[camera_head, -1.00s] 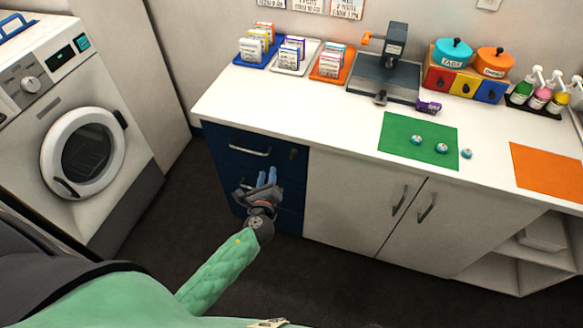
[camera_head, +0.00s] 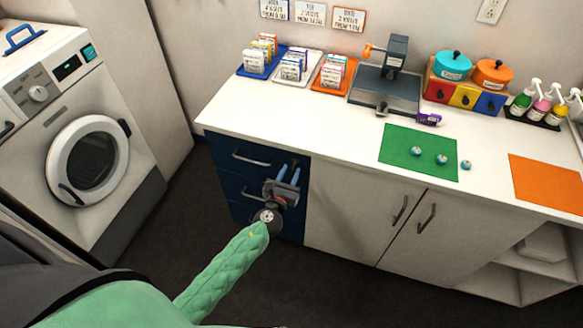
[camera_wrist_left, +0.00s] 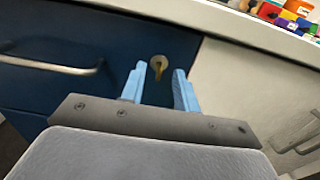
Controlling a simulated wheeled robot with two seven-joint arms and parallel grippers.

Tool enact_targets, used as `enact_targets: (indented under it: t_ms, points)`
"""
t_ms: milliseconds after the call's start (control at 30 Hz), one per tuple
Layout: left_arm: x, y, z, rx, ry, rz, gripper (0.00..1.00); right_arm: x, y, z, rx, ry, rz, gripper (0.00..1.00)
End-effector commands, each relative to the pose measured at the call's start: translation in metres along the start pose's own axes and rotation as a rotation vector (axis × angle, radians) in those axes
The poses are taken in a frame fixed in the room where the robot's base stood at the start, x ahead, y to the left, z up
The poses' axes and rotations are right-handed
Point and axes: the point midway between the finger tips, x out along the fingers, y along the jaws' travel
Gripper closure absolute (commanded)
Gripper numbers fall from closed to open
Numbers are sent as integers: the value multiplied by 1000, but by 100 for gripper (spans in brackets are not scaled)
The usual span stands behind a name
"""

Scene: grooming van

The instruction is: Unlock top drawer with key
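The blue drawer unit stands under the left end of the counter, and its top drawer (camera_head: 226,147) is closed with a grey bar handle (camera_head: 251,159). A brass key (camera_wrist_left: 158,70) sits in the round lock at the drawer's upper right, in the left wrist view. My left gripper (camera_head: 289,173) is in front of the lock, with its two blue fingers apart. In the left wrist view the open left gripper (camera_wrist_left: 158,88) has the key between and just beyond its fingertips, with nothing gripped. In the head view the fingers largely hide the key. My right gripper is not in view.
White cupboard doors (camera_head: 362,212) with vertical handles adjoin the drawers on the right. The white counter (camera_head: 300,112) overhangs them and holds trays, a grey press (camera_head: 385,88) and a green mat (camera_head: 400,145). A washing machine (camera_head: 75,130) stands at left, with dark floor between.

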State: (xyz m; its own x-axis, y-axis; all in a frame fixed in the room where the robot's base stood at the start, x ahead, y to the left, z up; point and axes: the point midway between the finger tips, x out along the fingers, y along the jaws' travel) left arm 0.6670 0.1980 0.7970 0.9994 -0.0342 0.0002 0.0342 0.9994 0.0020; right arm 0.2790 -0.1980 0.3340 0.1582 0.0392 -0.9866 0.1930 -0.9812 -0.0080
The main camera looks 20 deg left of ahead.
Motion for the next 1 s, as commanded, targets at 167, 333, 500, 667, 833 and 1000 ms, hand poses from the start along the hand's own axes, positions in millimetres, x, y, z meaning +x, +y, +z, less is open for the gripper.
enact_targets:
  t_ms: [167,333,500,667,833,1000]
  points:
    - [15,0,0,-2,1,0,69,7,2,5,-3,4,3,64]
    - [20,0,0,-2,0,0,69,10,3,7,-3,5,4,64]
    - [20,0,0,-2,0,0,69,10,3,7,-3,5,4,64]
    - [19,0,0,-2,0,0,95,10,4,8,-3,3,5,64]
    - [19,0,0,-2,0,0,100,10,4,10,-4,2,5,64]
    - [19,0,-1,-17,0,0,100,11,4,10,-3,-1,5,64]
